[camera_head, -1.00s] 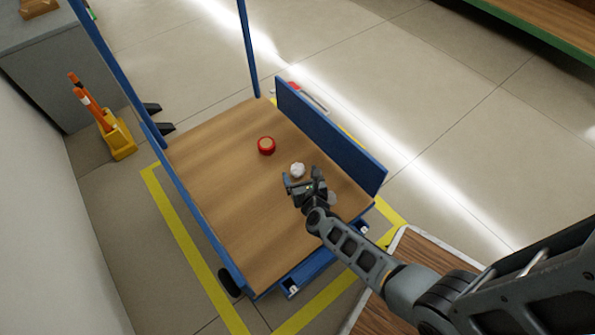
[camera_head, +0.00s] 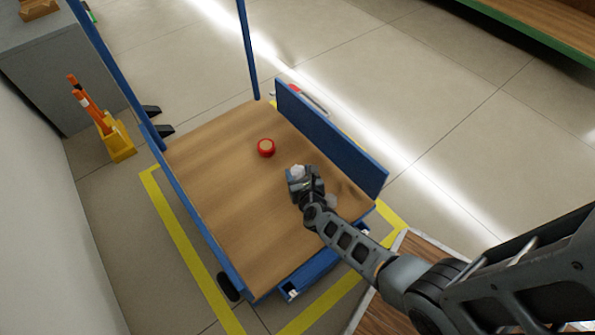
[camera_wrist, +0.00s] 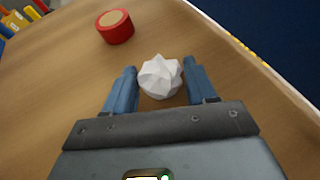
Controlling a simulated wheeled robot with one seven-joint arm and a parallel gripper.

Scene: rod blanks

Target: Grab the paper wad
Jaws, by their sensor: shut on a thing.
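The paper wad (camera_wrist: 160,77) is white and crumpled. In the wrist view it sits between the two blue fingers of my gripper (camera_wrist: 159,84), which is shut on it. In the head view the paper wad (camera_head: 297,171) shows at the tip of my gripper (camera_head: 297,175), over the wooden deck of the blue cart (camera_head: 235,215). I cannot tell whether the wad still touches the deck.
A red roll with a tan top (camera_head: 266,148) stands on the deck beyond the gripper; it also shows in the wrist view (camera_wrist: 115,26). A blue side panel (camera_head: 330,135) borders the deck on the right. The deck's left and near parts are clear.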

